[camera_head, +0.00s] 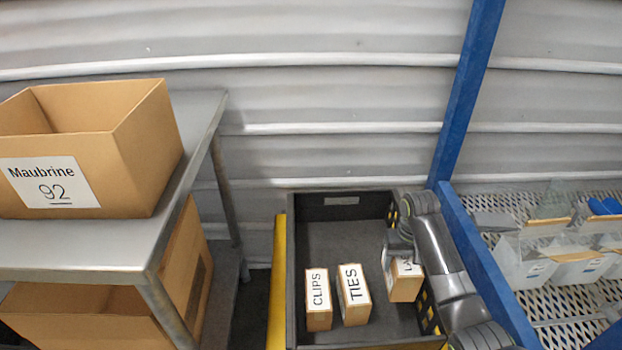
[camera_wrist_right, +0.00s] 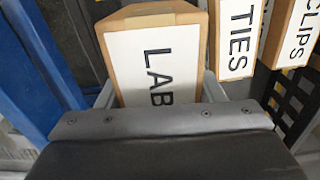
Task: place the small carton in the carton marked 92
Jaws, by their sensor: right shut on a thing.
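The small carton labelled "LAB…" (camera_head: 404,288) stands in the dark bin, its label partly hidden by my right gripper (camera_head: 398,252). In the right wrist view, the fingers of my right gripper (camera_wrist_right: 160,92) are on either side of this carton (camera_wrist_right: 185,70), shut on it. The open carton marked 92 (camera_head: 130,185), also labelled "Maubrine", stands on a grey metal table at the left. Only the upper part of its inside shows. My left gripper is not in view.
Small cartons labelled CLIPS (camera_head: 319,318) and TIES (camera_head: 355,310) stand in the dark bin (camera_head: 335,212) left of the held one. The metal table (camera_head: 75,255) has another carton (camera_head: 180,262) below it. A blue post (camera_head: 465,95) and a mesh shelf with white bins are at the right.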

